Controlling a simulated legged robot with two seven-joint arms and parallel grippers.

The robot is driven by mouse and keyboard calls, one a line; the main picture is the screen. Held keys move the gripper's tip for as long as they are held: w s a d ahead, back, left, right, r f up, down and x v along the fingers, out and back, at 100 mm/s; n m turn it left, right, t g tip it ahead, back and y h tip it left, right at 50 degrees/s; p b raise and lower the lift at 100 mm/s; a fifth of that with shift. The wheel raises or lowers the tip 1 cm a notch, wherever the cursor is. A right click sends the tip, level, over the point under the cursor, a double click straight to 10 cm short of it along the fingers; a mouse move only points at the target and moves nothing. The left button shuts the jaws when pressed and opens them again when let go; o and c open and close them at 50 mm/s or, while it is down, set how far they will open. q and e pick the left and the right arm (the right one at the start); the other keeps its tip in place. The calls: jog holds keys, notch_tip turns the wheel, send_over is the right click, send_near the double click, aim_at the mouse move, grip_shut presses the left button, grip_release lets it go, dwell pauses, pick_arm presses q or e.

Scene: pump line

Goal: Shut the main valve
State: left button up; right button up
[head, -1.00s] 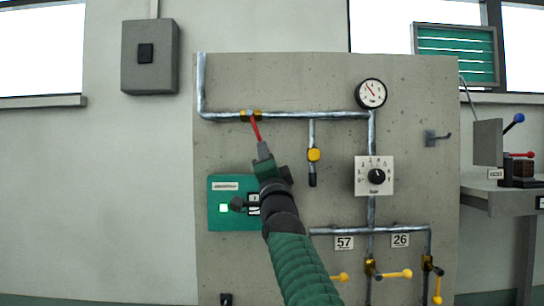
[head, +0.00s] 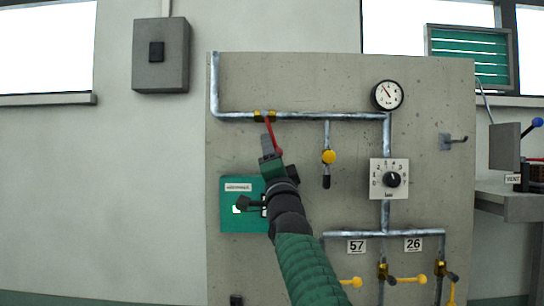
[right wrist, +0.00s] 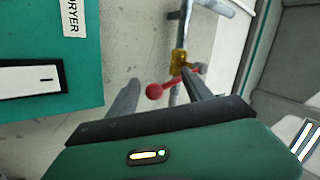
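The main valve is a brass valve body (head: 265,116) on the upper horizontal pipe, with a red lever (head: 273,136) hanging down and slightly right. My right gripper (head: 269,147) is just below the valve at the lever's lower end. In the right wrist view, the red lever's ball end (right wrist: 154,91) shows between the two grey fingers of my right gripper (right wrist: 161,78). The fingers stand apart, and I see no contact with the lever. The brass valve (right wrist: 178,62) lies beyond the fingertips. My left gripper is not in view.
A green box (head: 237,222) sits left of my right arm. Yellow-handled valves (head: 408,279) are low on the panel (head: 440,90). A hook (head: 453,142) sticks out at right.

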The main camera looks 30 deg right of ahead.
jog(key=b+v, duration=0.9)
jog(key=v, duration=0.8)
jog(key=shift+w+d, duration=0.1)
